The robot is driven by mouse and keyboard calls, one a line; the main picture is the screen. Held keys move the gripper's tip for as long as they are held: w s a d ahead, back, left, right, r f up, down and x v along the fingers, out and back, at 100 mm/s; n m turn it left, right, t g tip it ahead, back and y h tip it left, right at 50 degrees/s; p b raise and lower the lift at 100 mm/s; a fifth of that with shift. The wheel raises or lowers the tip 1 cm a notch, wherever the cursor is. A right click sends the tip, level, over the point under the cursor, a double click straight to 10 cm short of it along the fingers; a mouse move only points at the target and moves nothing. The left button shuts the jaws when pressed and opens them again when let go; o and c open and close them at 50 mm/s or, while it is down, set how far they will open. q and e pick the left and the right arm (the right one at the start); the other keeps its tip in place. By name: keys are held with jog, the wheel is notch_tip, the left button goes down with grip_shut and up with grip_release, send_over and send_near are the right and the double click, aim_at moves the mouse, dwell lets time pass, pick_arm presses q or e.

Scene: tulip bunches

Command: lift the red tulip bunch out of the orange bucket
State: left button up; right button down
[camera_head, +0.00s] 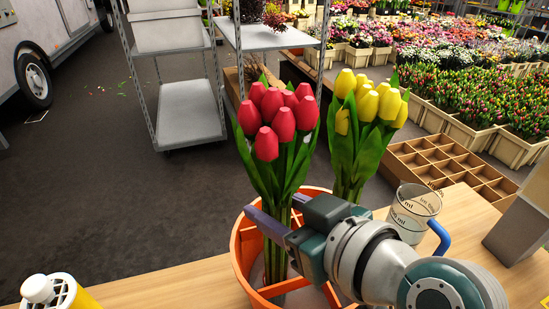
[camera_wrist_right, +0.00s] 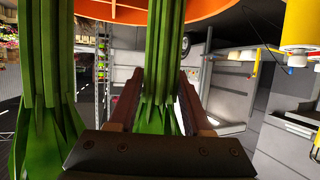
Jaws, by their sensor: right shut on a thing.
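The red tulip bunch (camera_head: 277,115) stands upright in the head view, with its green stems running down into the orange bucket (camera_head: 240,262). My right gripper (camera_head: 274,207) is shut around the stems just above the bucket's rim. In the right wrist view, the held stems (camera_wrist_right: 164,55) pass between the two fingers (camera_wrist_right: 158,88), and the orange rim shows at the top of that upside-down picture. The lower stem ends are partly hidden by the rim and dividers. My left gripper is not in view.
The yellow tulip bunch (camera_head: 365,115) stands close on the right; my right arm hides its base. A clear measuring jug (camera_head: 412,212) with a blue handle stands right of it. A yellow-and-white container (camera_head: 55,291) stands front left on the wooden table (camera_head: 175,288).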

aim_at(275, 80)
jog(key=shift+r, duration=0.15)
jog(key=shift+r+p, duration=0.35)
jog(key=shift+r, duration=0.25)
notch_tip(275, 80, up, 7)
jog(key=p, duration=0.2)
jog(key=shift+r+p, duration=0.15)
jog(key=shift+p, duration=0.25)
notch_tip(275, 80, up, 11)
jog(key=shift+f+p, duration=0.15)
jog(key=shift+p, duration=0.6)
jog(key=shift+r, duration=0.35)
